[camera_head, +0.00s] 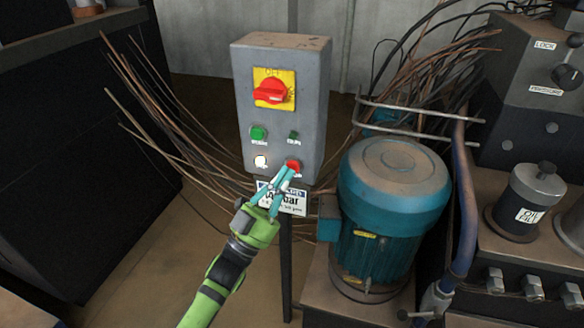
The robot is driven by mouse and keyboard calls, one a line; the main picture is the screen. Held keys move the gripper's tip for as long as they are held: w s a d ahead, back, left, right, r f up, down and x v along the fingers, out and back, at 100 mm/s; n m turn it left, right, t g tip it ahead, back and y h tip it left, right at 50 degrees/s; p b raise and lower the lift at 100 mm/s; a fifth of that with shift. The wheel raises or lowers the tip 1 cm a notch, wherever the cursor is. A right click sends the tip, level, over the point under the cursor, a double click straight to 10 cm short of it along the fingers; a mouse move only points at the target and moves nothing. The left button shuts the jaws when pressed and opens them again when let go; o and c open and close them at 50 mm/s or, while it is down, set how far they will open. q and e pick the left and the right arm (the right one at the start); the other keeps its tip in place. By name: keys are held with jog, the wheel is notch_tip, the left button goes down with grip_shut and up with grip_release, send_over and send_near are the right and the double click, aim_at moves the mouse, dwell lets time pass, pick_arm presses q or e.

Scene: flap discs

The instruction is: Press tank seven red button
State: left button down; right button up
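A grey control box (306,110) stands on a post in the middle of the head view. Its lower right red button (294,165) shows just above my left gripper. My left gripper (287,172), with light blue fingers on a green arm, points up at that button. Its fingertips are at or very near the button; I cannot tell whether they touch it. The fingers look close together at the tips, with nothing seen between them. A white label plate (297,203) below the box is partly hidden by the fingers. My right gripper is not in view.
The box also bears a red rotary switch (270,91) on a yellow plate, green buttons (258,133) and a white one (260,161). A teal motor (392,205) stands close on the right. Loose cables (165,110) hang at the left.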

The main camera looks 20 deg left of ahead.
pick_arm(q)
jog(key=shift+w, duration=0.45)
dwell(0.4)
jog(key=shift+s, duration=0.85)
jog(key=shift+p, duration=0.3)
jog(key=s+p, duration=0.2)
jog(key=s, duration=0.3)
jog(key=shift+a, duration=0.1)
dwell(0.6)
